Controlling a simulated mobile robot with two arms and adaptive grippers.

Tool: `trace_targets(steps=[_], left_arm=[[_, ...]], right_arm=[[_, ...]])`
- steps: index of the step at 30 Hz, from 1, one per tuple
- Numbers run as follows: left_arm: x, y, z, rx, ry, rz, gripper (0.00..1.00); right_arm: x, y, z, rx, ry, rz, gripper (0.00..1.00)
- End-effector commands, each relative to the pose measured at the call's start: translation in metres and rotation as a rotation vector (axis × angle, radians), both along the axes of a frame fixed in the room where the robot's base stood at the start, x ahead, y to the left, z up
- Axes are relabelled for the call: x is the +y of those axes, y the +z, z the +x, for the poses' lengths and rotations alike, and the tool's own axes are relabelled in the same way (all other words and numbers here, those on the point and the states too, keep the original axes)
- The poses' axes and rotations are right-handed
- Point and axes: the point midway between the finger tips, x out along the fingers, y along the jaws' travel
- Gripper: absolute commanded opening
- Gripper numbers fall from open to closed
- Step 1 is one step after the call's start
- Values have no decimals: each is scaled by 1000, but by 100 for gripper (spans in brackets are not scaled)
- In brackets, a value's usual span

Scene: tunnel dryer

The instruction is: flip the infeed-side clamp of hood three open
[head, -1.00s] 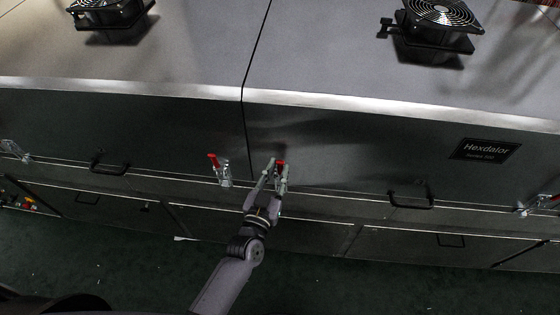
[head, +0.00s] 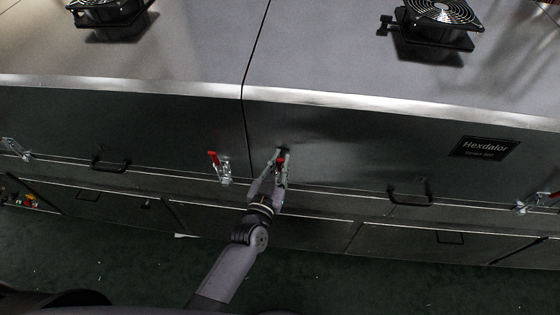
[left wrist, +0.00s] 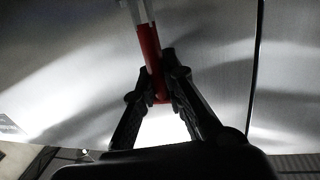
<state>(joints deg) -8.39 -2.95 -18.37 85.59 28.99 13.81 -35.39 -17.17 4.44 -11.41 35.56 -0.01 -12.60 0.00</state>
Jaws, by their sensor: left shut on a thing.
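A toggle clamp with a red handle (head: 284,158) is on the front panel just right of the vertical seam. My left gripper (head: 279,157) reaches up to it from below and hides most of the clamp. In the left wrist view the red handle (left wrist: 149,50) runs down between the fingers of my left gripper (left wrist: 165,75), which are shut on its end. The handle's other end joins a pale metal part at the top of that view. No hood number is legible. My right gripper is not in view.
A second red-handled clamp (head: 220,167) stands close by, left of the seam. Other clamps show at the far left (head: 15,149) and far right (head: 537,203). Black pull handles (head: 410,198) stick out of the front. Dark floor lies below.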

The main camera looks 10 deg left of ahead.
Motion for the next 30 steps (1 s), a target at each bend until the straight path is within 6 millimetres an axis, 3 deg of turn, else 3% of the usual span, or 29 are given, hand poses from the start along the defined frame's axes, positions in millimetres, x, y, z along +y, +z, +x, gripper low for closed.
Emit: trace_targets(steps=[19,23,30], left_arm=[[0,-3,-2,-15,-1,0,0],[0,-9,-7,-57,-2,1,0],[0,-19,-22,-214,-1,0,0]], right_arm=[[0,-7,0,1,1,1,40],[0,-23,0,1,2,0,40],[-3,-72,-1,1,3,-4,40]])
